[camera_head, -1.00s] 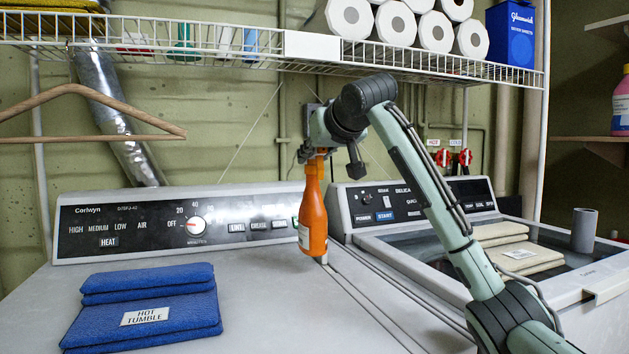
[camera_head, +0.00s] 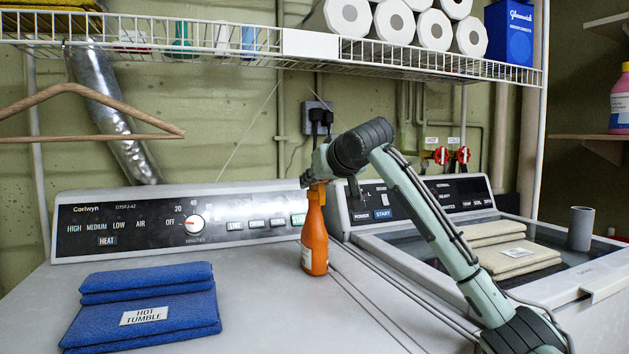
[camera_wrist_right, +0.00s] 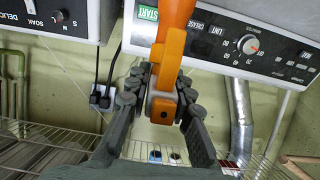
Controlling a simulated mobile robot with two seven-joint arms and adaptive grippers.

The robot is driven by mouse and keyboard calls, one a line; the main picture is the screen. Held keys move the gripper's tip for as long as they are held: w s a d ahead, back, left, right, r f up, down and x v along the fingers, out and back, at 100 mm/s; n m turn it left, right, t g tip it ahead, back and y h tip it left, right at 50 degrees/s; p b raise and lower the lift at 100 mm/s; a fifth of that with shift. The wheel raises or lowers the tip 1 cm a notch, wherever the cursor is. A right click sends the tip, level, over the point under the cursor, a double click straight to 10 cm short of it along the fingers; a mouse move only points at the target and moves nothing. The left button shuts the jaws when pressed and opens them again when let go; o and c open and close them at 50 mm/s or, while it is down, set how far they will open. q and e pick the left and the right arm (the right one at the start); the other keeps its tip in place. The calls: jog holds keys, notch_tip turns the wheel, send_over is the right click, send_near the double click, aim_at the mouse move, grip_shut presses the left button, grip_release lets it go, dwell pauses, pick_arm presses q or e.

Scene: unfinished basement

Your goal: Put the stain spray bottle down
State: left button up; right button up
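The stain spray bottle (camera_head: 314,245) is orange with a pale label on its side. It hangs nearly upright from my right gripper (camera_head: 317,181), over the right edge area of the left machine's white top (camera_head: 265,300). I cannot tell whether its base touches that top. In the right wrist view, the fingers of my right gripper (camera_wrist_right: 160,95) close on both sides of the bottle's orange head (camera_wrist_right: 169,62). The rest of the bottle runs out of the top of that view. My left gripper is not in view.
Folded blue towels (camera_head: 145,308) lie on the left machine's top. Folded beige cloths (camera_head: 515,257) and a grey cylinder (camera_head: 581,229) stand on the right machine. A wire shelf (camera_head: 220,42) and wooden hanger (camera_head: 90,112) are overhead. The top between towels and bottle is clear.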

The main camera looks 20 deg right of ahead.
jog(key=o, duration=0.4)
jog(key=shift+c, duration=0.2)
jog(key=shift+r, duration=0.1)
jog(key=shift+s+r, duration=0.1)
jog(key=shift+s, duration=0.15)
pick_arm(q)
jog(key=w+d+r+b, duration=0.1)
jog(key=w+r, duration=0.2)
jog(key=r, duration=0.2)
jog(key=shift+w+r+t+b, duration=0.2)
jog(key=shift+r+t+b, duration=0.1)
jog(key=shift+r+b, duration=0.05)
pick_arm(e)
jog(key=v, duration=1.1)
jog(key=shift+s, duration=0.25)
jog(key=shift+r, duration=0.15)
